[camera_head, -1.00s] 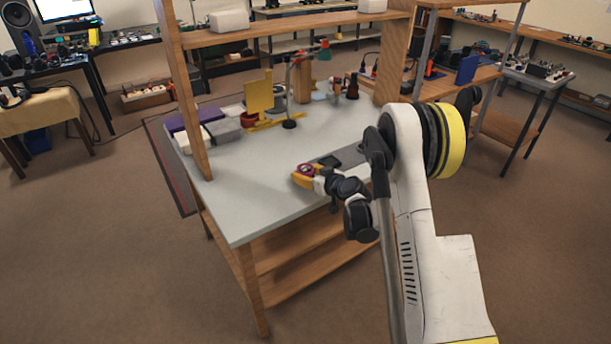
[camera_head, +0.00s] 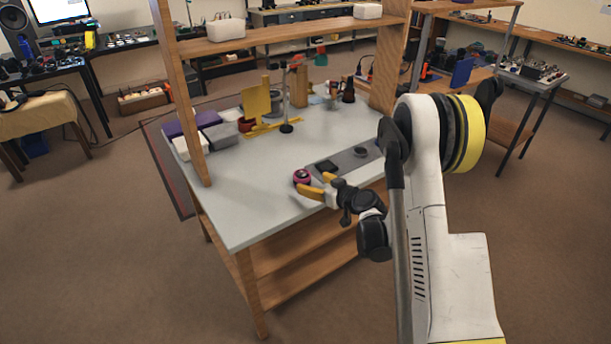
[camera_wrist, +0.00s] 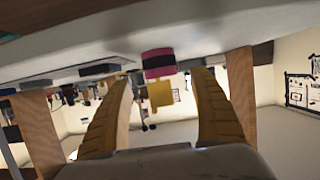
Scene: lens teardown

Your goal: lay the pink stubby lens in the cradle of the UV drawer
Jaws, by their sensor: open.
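The pink stubby lens (camera_head: 302,177) with a dark band stands on the pale tabletop near its front edge. In the wrist view, which is upside down, the lens (camera_wrist: 158,64) shows just beyond the fingertips, between them. My gripper (camera_head: 321,185) is open and empty, with yellow fingers just right of the lens, apart from it. A grey panel (camera_head: 343,161) with a dark square recess and a dark round part lies behind the gripper; it may be the UV drawer. I cannot make out the cradle.
A yellow upright plate (camera_head: 257,101), a lamp (camera_head: 287,127) and several dark bottles stand toward the back. Grey, white and purple boxes (camera_head: 222,135) sit at the left. Wooden posts (camera_head: 180,95) rise at the table's sides. The left front tabletop is clear.

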